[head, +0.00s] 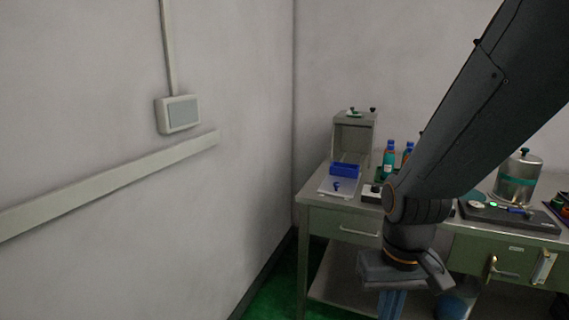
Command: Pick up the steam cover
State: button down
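A shiny metal canister (518,180) with a teal band and a dark green knob on top stands at the right of the bench. It may be the steam cover, but I cannot be sure from this view. My gripper (403,278) hangs low in front of the bench, below the level of its top and to the left of the canister, well apart from it. My arm crosses the view from the upper right and hides the middle of the bench. I cannot make out whether the fingers are apart, and I see nothing clearly held.
The metal bench (314,196) carries an open-fronted grey box (354,131), a blue tray (345,170), bottles (389,158) and a dark flat board (535,222). A green drawer (345,226) is at the front left. A wall corner lies left of the bench.

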aim_at(517, 177)
jog(key=z, duration=1.5)
jog(key=i, duration=1.45)
jog(key=z, duration=0.05)
